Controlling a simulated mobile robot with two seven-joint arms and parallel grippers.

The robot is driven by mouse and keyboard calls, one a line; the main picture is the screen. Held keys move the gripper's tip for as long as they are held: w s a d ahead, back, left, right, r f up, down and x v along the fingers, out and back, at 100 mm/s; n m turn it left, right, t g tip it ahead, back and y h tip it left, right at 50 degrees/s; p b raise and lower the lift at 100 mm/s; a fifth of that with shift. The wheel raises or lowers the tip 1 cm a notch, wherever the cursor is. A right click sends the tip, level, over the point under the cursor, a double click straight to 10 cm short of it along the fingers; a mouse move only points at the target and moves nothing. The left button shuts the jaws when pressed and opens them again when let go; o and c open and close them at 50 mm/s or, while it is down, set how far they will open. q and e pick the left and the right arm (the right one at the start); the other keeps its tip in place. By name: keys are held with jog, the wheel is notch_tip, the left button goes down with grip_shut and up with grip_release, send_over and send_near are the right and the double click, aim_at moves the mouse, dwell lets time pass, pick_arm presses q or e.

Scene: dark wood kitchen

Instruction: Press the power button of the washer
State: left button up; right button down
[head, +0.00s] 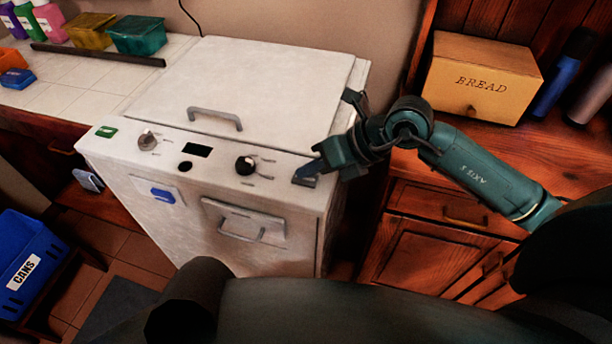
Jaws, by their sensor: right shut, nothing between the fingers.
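The white washer (275,85) stands in the middle of the head view with its lid down. Its sloping front panel carries a green rectangle (106,131), a silver knob (147,141), a dark display (198,150), a round black button (185,166) and a black knob (245,165). My right gripper (308,171) is shut and empty. Its fingertips are at the right end of the panel, over a small grey rectangular piece (305,181) that they partly hide. I cannot tell whether they touch it, or which control is the power button. My left gripper is out of view.
A tiled counter (62,72) with coloured tubs and bottles is at the left. A blue cans crate (30,255) is at the lower left. A lid handle (215,117) stands up behind the panel.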

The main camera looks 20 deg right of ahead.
aim_at(311, 180)
jog(key=shift+f, duration=0.1)
dwell(0.3)
jog(key=shift+r+p, duration=0.35)
jog(key=shift+r, duration=0.25)
jog(key=shift+r, duration=0.1)
notch_tip(311, 180, up, 6)
jog(key=p, duration=0.4)
dwell(0.4)
